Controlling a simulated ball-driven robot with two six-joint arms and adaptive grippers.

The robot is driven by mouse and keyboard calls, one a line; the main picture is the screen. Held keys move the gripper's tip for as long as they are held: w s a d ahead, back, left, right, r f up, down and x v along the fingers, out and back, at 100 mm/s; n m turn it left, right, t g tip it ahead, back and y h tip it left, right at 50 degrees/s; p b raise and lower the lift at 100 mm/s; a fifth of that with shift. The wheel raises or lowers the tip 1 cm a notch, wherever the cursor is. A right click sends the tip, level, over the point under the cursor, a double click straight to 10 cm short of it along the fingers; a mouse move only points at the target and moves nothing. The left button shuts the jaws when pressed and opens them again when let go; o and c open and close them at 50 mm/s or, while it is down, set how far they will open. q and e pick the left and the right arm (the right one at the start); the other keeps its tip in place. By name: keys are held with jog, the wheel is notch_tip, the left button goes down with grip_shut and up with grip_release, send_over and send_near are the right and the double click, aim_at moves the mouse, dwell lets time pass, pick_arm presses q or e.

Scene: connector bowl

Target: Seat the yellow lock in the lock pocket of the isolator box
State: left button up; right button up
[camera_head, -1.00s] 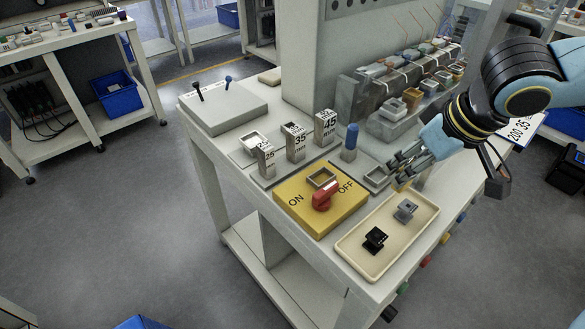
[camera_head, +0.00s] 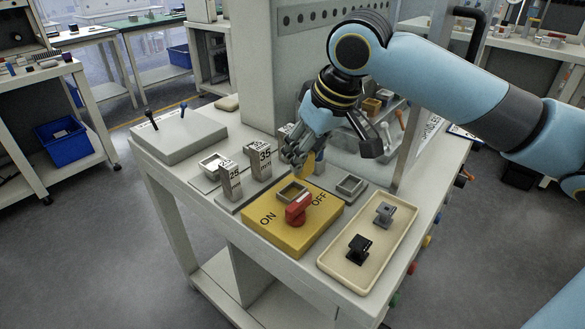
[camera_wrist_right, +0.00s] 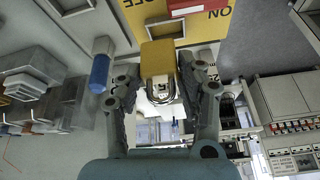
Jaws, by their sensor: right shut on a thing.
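The yellow lock (camera_wrist_right: 158,57) is held between the fingers of my right gripper (camera_wrist_right: 158,72) in the right wrist view, its metal shackle (camera_wrist_right: 160,90) toward the palm. In the head view, my right gripper (camera_head: 298,155) is behind and above the yellow isolator box (camera_head: 318,226), with a little of the lock (camera_head: 310,163) showing below the fingers. The box has a grey-rimmed square pocket (camera_head: 291,193) at its back and a red switch (camera_head: 298,210). The pocket also shows in the wrist view (camera_wrist_right: 163,29), just beyond the lock. The lock appears apart from the pocket.
A cream tray (camera_head: 338,272) at front right holds a black part (camera_head: 359,248) and a grey part (camera_head: 384,213). Labelled blocks (camera_head: 260,160) stand left of my gripper. An empty grey holder (camera_head: 351,186) lies right of the box. A blue-topped post (camera_wrist_right: 101,65) stands nearby.

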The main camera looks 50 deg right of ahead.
jog(key=shift+w+a+f, duration=0.35)
jog(key=shift+w+f, duration=0.05)
jog(key=shift+w, duration=0.1)
jog(key=shift+w+a+f, duration=0.3)
jog(key=shift+w+f, duration=0.05)
jog(key=shift+w, duration=0.15)
notch_tip(320, 180, down, 3)
jog(key=shift+f+b, duration=0.15)
jog(key=shift+b, duration=0.4)
jog(key=shift+f, duration=0.3)
jog(key=shift+f, duration=0.15)
jog(key=o, duration=1.2)
